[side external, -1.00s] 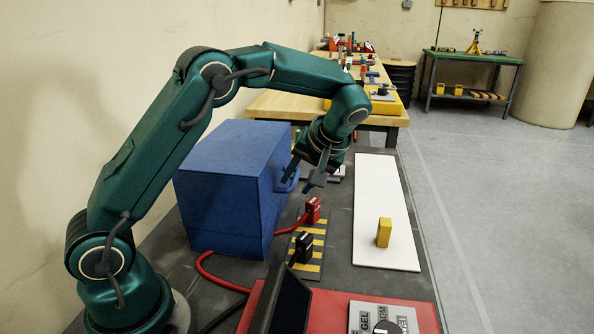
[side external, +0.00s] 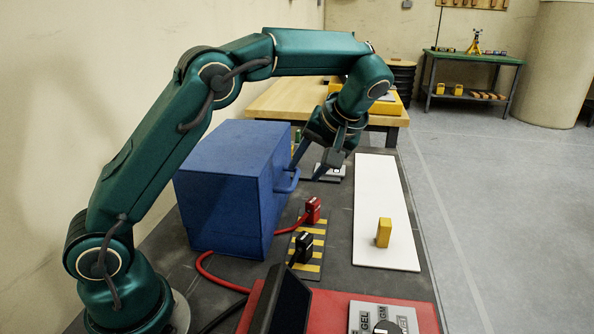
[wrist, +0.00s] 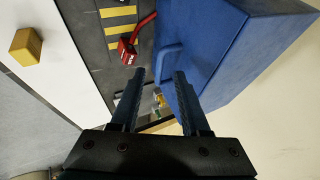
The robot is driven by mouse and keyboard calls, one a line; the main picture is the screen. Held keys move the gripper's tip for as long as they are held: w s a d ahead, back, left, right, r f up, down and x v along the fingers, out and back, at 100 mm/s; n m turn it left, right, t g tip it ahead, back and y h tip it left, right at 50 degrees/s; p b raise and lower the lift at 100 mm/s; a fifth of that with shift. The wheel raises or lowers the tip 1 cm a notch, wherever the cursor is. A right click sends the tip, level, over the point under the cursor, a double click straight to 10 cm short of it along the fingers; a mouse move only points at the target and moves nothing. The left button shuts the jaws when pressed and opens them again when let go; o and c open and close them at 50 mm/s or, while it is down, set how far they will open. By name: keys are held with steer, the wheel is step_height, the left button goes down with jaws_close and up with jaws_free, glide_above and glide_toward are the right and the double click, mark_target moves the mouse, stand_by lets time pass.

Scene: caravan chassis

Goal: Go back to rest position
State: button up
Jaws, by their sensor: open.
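My gripper (side external: 318,177) hangs above the dark work table, in front of the blue box's handle side. Its two fingers are apart with nothing between them, and it also shows open in the wrist view (wrist: 158,75). In the wrist view the blue box (wrist: 240,40) fills the upper right, with the handle (wrist: 170,62) beyond the fingertips. Whether a finger touches the handle I cannot tell.
A yellow block (side external: 384,232) stands on a white board (side external: 372,180) at the right. Red (side external: 313,210) and black (side external: 303,248) clamps with cables sit by a striped strip (side external: 308,262). A red panel with a dial (side external: 386,328) is at the front. A wooden bench (side external: 275,100) stands behind.

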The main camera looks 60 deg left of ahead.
steer(key=shift+r, duration=0.1)
steer(key=s+d+r+m+t+h, duration=0.1)
steer(key=s+d+r+t+h, duration=0.15)
steer(key=s+r, duration=0.55)
steer(key=s+d+f+m+t+h, duration=0.3)
steer(key=s+d+f+m, duration=0.3)
steer(key=s+f, duration=0.2)
steer(key=shift+s+d+m+h, duration=0.25)
steer(key=shift+s+m+h, duration=0.15)
steer(key=shift+s+h, duration=0.35)
steer(key=shift+s, duration=0.1)
